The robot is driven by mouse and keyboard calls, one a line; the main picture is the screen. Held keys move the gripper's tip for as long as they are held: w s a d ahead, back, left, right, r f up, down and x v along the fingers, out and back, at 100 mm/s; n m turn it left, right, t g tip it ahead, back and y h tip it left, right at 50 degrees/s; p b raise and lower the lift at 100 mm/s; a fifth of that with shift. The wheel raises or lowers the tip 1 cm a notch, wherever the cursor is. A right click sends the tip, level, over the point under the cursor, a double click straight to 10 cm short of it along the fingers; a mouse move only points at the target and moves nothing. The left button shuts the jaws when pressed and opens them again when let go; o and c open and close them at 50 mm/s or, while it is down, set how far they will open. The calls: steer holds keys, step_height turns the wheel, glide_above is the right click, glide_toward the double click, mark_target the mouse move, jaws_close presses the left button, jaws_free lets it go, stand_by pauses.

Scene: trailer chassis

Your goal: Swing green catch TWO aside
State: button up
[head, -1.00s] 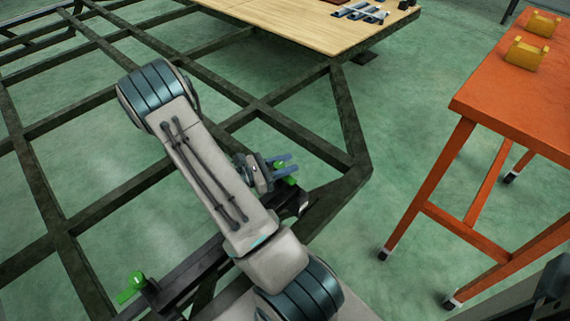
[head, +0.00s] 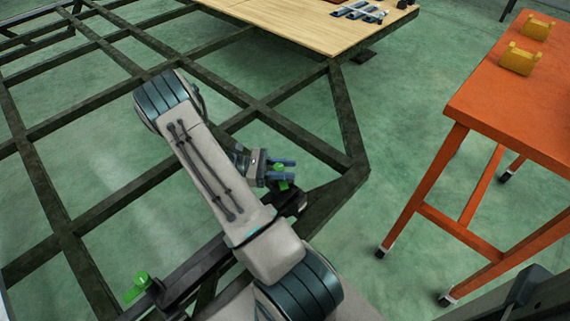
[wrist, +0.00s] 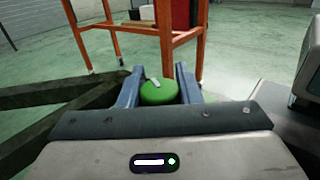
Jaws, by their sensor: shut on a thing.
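A green catch (head: 281,184) sits on the dark chassis frame near its corner. My gripper (head: 287,171) is at it, with its two blue-grey fingers shut on the catch. In the wrist view the green catch (wrist: 160,94) shows between the fingers, with a small pale mark on top. A second green catch (head: 137,287) stands at lower left on the same dark beam, apart from my gripper. I cannot read a number on either catch.
An orange table (head: 520,115) with yellow blocks (head: 519,59) stands at right. Wooden decking (head: 300,28) covers the far part of the chassis. Dark crossbeams (head: 200,128) lie under and around my arm. Green floor is clear between chassis and table.

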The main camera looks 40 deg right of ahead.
steer(key=m+g+y, duration=0.1)
steer(key=m+y, duration=0.1)
steer(key=m+g+y, duration=0.1)
steer(key=g+y, duration=0.1)
steer(key=y, duration=0.1)
steer(key=shift+s+a+m+p, duration=0.15)
steer(key=shift+a+m+p, duration=0.05)
steer(key=shift+m+p, duration=0.2)
steer(key=m+y, duration=0.1)
steer(key=m+g+y, duration=0.1)
steer(key=y, duration=0.1)
steer(key=m+y, duration=0.1)
steer(key=y, duration=0.1)
steer(key=shift+s+a+m+g, duration=0.1)
steer(key=shift+a+m+g, duration=0.2)
steer(key=shift+g, duration=0.1)
steer(key=shift+a+m+t+y+p, duration=0.2)
steer(key=shift+m+y+p, duration=0.15)
steer(key=shift+m+y, duration=1.3)
steer(key=shift+a+m+t+y+p, duration=0.1)
steer(key=shift+a+m+y+p, duration=0.5)
steer(key=shift+y, duration=1.85)
steer(key=shift+d+m, duration=0.35)
steer(key=o, duration=1)
steer(key=shift+c, duration=0.2)
steer(key=shift+r, duration=0.1)
